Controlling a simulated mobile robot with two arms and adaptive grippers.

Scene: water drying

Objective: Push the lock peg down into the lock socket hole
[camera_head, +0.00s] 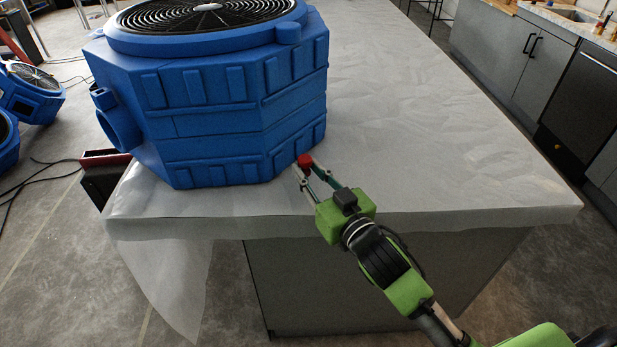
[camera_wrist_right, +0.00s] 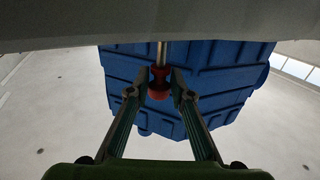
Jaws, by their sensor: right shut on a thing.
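The lock peg has a red head (camera_head: 305,160) and is at the lower front corner of the big blue fan unit (camera_head: 215,125). In the right wrist view the peg (camera_wrist_right: 158,93) shows a red knob and a bare metal shaft. My right gripper (camera_head: 304,167) is shut on the peg, with one finger on each side of the red knob. It is close against the front of the blue unit, above the covered tabletop. I cannot make out the lock socket hole in either view. My left gripper is out of view.
The blue unit stands on a table with a pale sheet (camera_head: 430,140), which hangs over the front edge. The tabletop right of the unit is clear. A red and black object (camera_head: 98,180) is at the table's left edge. More blue fans (camera_head: 32,88) are on the floor at left.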

